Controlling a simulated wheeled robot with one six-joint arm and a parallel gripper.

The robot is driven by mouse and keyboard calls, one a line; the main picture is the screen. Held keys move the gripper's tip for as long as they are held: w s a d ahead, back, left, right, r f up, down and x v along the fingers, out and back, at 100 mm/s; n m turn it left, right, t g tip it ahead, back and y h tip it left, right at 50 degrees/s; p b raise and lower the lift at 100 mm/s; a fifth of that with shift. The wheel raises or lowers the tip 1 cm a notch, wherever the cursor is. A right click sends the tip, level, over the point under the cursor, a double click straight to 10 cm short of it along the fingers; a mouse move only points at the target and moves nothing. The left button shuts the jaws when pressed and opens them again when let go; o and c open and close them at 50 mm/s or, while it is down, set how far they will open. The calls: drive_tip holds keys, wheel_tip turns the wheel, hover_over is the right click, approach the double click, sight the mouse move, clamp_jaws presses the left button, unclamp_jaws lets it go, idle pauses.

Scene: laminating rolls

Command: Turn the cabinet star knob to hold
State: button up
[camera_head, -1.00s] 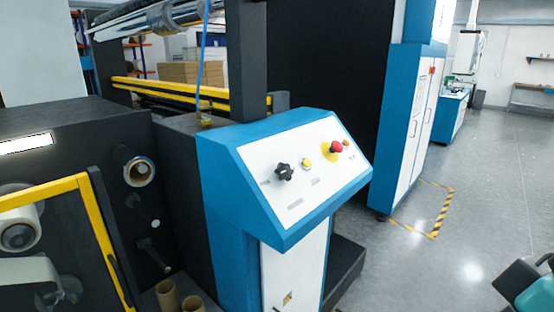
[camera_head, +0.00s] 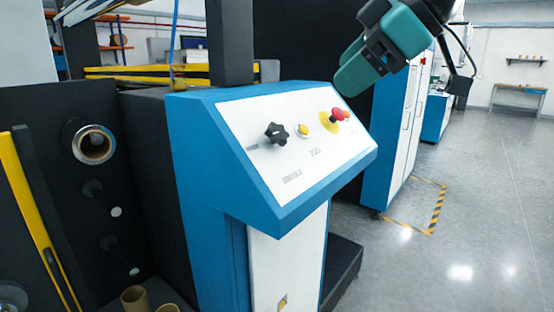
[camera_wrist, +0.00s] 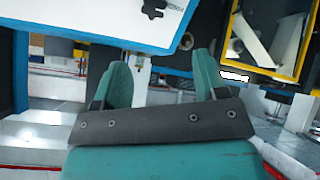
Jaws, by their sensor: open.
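The black star knob (camera_head: 276,133) is on the left part of the white sloped panel (camera_head: 285,175) of the blue control cabinet (camera_head: 205,170). In the wrist view the knob (camera_wrist: 153,8) is at the top edge, partly cut off. My teal gripper (camera_head: 352,75) is above the panel's upper right corner, apart from the knob. In the wrist view its two fingers (camera_wrist: 162,80) stand apart with nothing between them. Labels near the knob are too small to read.
A yellow button (camera_head: 303,131) and a red emergency stop (camera_head: 338,114) are right of the knob on the same panel. A tall blue and white cabinet (camera_head: 400,130) stands behind right. A black machine with a roll core (camera_head: 95,145) is at left. Floor at right is clear.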

sight(277, 129)
drive_tip(key=x, duration=1.1)
drive_tip(key=w+r+p+x, duration=0.1)
drive_tip(key=x, duration=0.5)
drive_tip(key=shift+a+f, duration=0.1)
drive_tip(key=shift+a, duration=0.05)
drive_tip(key=shift+c, duration=0.4)
drive_tip(key=c, duration=0.8)
drive_tip(key=shift+c, duration=0.2)
